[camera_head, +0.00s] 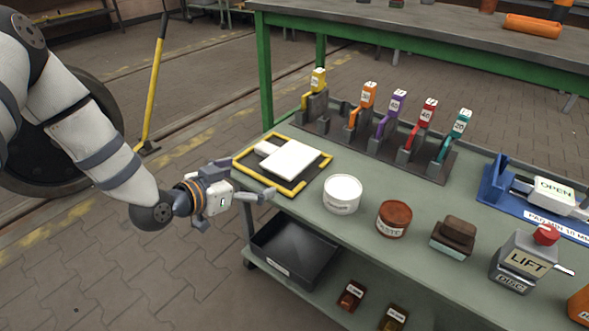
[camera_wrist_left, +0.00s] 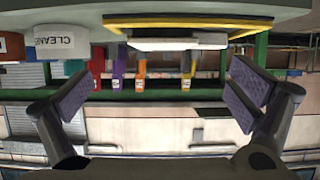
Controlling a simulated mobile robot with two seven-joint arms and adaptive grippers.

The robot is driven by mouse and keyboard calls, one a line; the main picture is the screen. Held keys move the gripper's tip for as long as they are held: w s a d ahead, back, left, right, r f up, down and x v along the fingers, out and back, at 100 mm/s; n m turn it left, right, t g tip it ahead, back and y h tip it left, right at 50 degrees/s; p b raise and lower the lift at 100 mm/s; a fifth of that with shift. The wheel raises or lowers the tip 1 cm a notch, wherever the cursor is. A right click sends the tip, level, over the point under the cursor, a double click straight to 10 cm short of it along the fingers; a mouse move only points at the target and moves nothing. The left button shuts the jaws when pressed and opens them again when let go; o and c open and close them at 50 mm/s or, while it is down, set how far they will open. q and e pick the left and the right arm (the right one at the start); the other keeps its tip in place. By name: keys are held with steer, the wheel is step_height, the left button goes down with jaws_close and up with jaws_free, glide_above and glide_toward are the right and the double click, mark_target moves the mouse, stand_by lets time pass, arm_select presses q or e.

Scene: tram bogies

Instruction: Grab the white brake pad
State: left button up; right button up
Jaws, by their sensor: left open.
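The white brake pad (camera_head: 291,158) is a flat white block with a small tab on its left. It lies on a dark mat with a yellow border (camera_head: 297,190), at the near left corner of the green bench. In the left wrist view, which is upside down, the pad (camera_wrist_left: 165,44) shows edge-on between the fingers, beyond them. My left gripper (camera_head: 250,182) is open and empty, just off the bench's left end, beside the mat and apart from the pad. My right gripper is not in view.
A white tub (camera_head: 342,194), a brown tin (camera_head: 394,218) and a brown block (camera_head: 455,235) stand right of the mat. A rack of coloured levers (camera_head: 380,138) stands behind. A dark tray (camera_head: 293,252) is on the lower shelf.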

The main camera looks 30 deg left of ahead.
mark_target(279, 167)
arm_select(q)
steer(key=b+x, duration=0.2)
steer(key=x, duration=0.4)
steer(key=b+x, duration=0.2)
steer(key=x, duration=0.4)
steer(key=shift+a, duration=0.2)
steer(key=shift+r, duration=0.15)
steer(key=c, duration=1.5)
